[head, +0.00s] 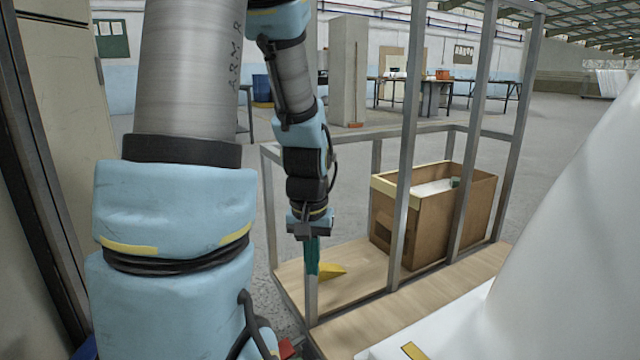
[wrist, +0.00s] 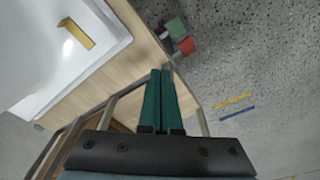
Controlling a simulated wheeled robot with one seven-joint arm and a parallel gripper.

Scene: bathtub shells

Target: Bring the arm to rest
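My gripper (head: 312,272) points down at the near left end of the wooden board, beside a metal upright. Its two green fingers lie side by side in the wrist view (wrist: 161,72). They look shut, with nothing visible between them. My arm comes down from the upper left of the head view.
A metal frame (head: 408,140) stands around the wooden board (head: 375,335). A wooden box (head: 420,240) stands on it, and a yellow piece (head: 332,270) shows near my fingers. A white shell (head: 570,230) fills the right. Green (wrist: 176,28) and red (wrist: 187,46) blocks show beyond the board edge.

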